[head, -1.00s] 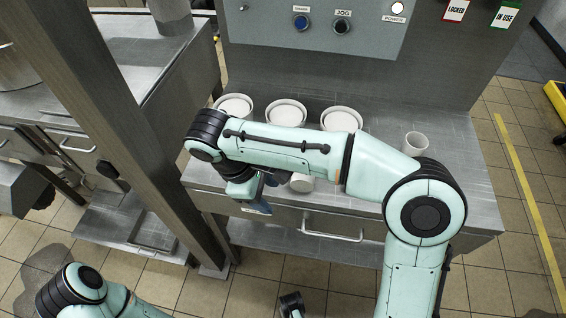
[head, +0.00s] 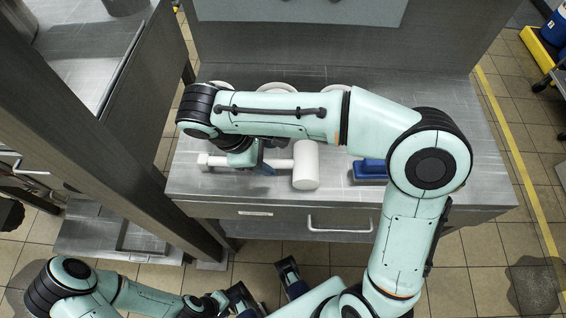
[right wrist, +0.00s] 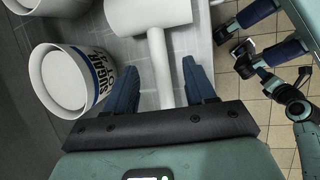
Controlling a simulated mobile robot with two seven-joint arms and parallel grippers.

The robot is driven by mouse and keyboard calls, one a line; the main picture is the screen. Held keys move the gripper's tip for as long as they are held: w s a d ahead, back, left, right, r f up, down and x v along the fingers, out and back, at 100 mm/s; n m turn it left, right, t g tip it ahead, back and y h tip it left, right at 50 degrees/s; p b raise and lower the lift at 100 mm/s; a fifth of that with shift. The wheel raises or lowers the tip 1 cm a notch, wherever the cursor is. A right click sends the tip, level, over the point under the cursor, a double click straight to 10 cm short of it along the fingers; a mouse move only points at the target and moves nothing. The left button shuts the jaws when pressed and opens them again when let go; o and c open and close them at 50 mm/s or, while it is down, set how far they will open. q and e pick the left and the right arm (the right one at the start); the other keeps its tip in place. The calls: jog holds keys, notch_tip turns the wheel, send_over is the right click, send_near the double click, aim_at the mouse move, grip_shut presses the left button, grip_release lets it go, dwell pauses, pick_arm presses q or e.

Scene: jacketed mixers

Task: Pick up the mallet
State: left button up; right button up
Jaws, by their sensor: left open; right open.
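The white mallet lies on the steel worktop; its thick head (head: 306,165) is right of my right gripper (head: 263,166) in the head view, and its handle runs left beneath that gripper. In the right wrist view the mallet head (right wrist: 150,14) is at the top and the handle passes between the two blue fingers of the right gripper (right wrist: 162,70). The right gripper is open, with a gap on both sides of the handle. My left gripper (head: 266,285) is open and empty, in front of the worktop's drawer; it also shows in the right wrist view.
White tubs (head: 276,87) stand in a row behind my right arm; one tub marked SUGAR (right wrist: 72,82) is close to the right gripper. A blue object (head: 369,171) lies right of the mallet head. A steel post (head: 110,150) stands at the left.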

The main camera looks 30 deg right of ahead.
aim_at(281, 162)
jog(key=shift+s+d+b+x, duration=0.1)
jog(key=shift+d+b+x, duration=0.15)
jog(key=shift+x, duration=1.1)
jog(key=shift+s+d+b+x, duration=0.1)
jog(key=shift+b+x, duration=0.2)
jog(key=shift+x, duration=1.05)
jog(key=shift+r, duration=0.25)
grip_shut()
